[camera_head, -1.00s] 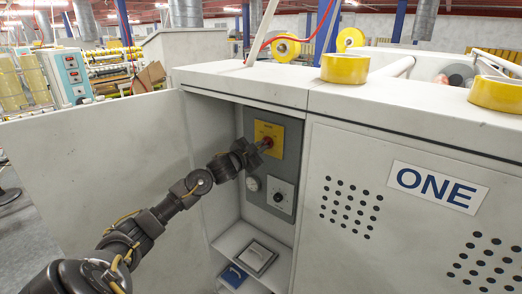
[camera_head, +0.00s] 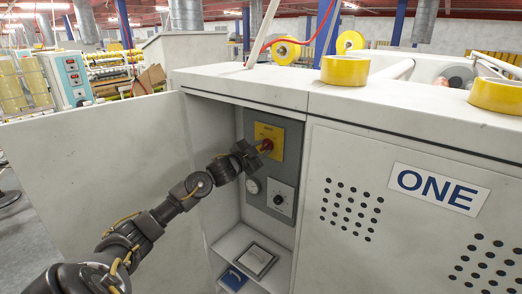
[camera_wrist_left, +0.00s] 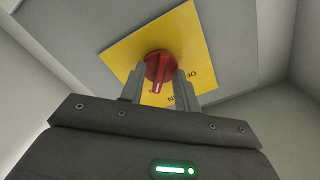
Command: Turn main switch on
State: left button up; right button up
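The main switch is a red rotary knob (camera_head: 266,145) on a yellow plate (camera_head: 276,133), fixed to the grey panel inside the open cabinet. In the left wrist view the red knob (camera_wrist_left: 158,68) sits between the two fingers, in front of the yellow plate (camera_wrist_left: 198,42), whose lettering is partly hidden. My left gripper (camera_head: 259,148) is at the knob. In the wrist view its fingers (camera_wrist_left: 160,85) stand on either side of the knob; I cannot tell whether they press on it. My right gripper is not in view.
The open cabinet door (camera_head: 100,160) is at the left. A shelf (camera_head: 238,238) lies lower. Yellow tape rolls (camera_head: 345,69) rest on the machine top.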

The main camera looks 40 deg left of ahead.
pick_arm(q)
jog(key=s+b, duration=0.3)
jog(key=s, duration=0.7)
jog(key=shift+s+b, duration=0.3)
jog(key=shift+s, duration=0.1)
jog(key=shift+d, duration=0.1)
